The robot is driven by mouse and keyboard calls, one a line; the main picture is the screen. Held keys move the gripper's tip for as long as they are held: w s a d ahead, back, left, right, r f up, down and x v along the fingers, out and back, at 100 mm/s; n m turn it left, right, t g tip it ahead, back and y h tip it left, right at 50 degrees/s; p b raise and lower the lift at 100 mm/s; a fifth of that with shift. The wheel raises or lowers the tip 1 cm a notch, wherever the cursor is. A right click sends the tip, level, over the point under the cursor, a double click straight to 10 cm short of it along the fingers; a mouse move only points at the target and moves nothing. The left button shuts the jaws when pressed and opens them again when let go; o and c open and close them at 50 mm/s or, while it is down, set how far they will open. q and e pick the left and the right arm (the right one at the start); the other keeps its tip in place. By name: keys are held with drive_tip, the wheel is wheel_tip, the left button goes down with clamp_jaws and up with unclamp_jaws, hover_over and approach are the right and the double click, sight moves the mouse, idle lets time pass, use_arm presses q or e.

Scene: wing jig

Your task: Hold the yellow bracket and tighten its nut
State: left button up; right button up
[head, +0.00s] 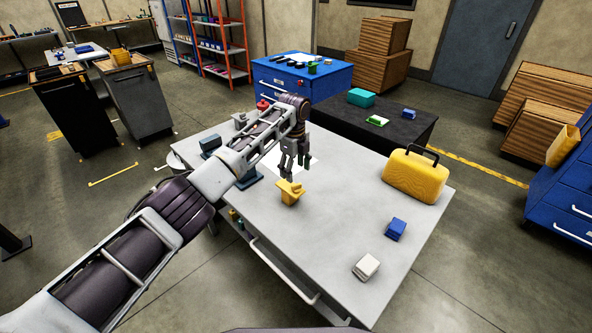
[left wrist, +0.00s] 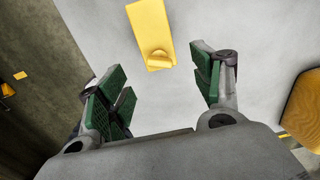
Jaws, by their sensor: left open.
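The yellow bracket (head: 290,194) stands on the light grey table near its front left edge, with a smaller yellow piece on its upper face. In the left wrist view the yellow bracket (left wrist: 150,32) lies beyond the open fingers, near the top of the picture, and a rounded yellow piece sits on its near end. I cannot tell whether that piece is the nut. My left gripper (head: 295,170) is open and empty just above and behind the bracket, apart from it. Its green finger pads (left wrist: 160,92) are spread wide. My right gripper is not in view.
On the table (head: 330,225) are a yellow case (head: 415,178) at the right, a blue block (head: 396,229) and a white block (head: 366,267) at the front right. A white sheet (head: 312,150) lies behind my gripper. The table's middle is clear.

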sight(296, 185)
use_arm(q)
drive_tip(key=shift+s+d+f, duration=0.1)
drive_tip(key=shift+s+d, duration=0.05)
drive_tip(key=shift+s, duration=0.1)
drive_tip(key=shift+f, duration=4)
drive_tip(key=c, duration=1.2)
drive_tip(key=shift+r, duration=0.25)
